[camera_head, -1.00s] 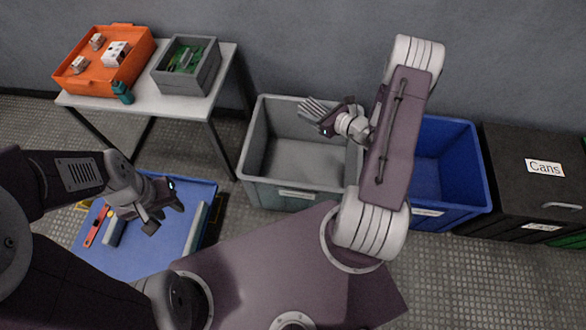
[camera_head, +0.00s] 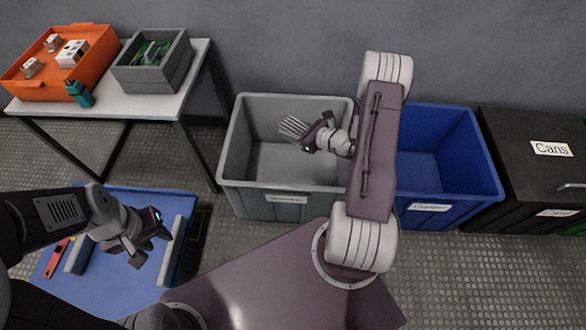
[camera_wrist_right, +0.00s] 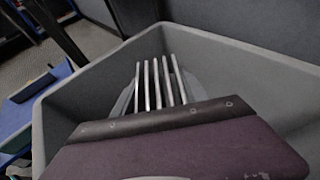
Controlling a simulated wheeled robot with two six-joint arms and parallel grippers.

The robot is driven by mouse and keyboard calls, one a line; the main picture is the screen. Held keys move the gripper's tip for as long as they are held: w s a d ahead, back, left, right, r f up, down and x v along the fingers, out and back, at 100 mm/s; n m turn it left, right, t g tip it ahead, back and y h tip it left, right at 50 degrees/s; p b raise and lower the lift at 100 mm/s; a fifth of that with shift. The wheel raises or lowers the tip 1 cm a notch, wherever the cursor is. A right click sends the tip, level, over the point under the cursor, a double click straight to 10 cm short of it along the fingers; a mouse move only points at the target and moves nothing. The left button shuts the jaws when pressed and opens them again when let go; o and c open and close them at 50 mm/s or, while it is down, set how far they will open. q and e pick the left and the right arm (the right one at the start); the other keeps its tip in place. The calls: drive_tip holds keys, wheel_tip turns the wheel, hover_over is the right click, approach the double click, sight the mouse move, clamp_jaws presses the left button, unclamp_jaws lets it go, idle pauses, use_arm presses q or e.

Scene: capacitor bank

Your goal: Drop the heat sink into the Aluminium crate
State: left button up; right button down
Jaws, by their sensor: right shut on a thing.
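The heat sink (camera_head: 291,127), a light metal piece with several fins, is held in my right gripper (camera_head: 309,138). It is above the open grey crate (camera_head: 236,150), which stands on the floor in the middle of the head view. In the right wrist view, the fins of the heat sink (camera_wrist_right: 158,82) stick out beyond the gripper, with the crate walls (camera_wrist_right: 225,50) around them. The crate's front label is too small to read. My left gripper (camera_head: 148,250) is over the blue mat at the lower left, with its fingers apart and nothing seen between them.
A blue bin (camera_head: 455,150) stands right of the grey crate, then a black bin labelled Cans (camera_head: 520,185). At the left, a white table (camera_head: 150,105) bears an orange tray (camera_head: 95,62) and a grey box (camera_head: 160,78). A blue surface (camera_head: 110,262) with tools lies lower left.

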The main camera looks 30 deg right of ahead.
drive_tip(key=shift+f, duration=0.7)
use_arm(q)
drive_tip(key=shift+f, duration=0.55)
use_arm(e)
drive_tip(key=shift+r, duration=0.1)
drive_tip(key=c, duration=0.5)
unclamp_jaws()
use_arm(q)
drive_tip(key=shift+r, duration=0.1)
use_arm(e)
drive_tip(key=shift+s, duration=0.1)
use_arm(q)
wheel_tip(320, 180, up, 5)
drive_tip(key=p, duration=0.5)
drive_tip(key=shift+r, duration=0.1)
use_arm(e)
drive_tip(key=v, duration=0.8)
drive_tip(key=shift+s+d+r, duration=0.15)
drive_tip(key=shift+s, duration=0.2)
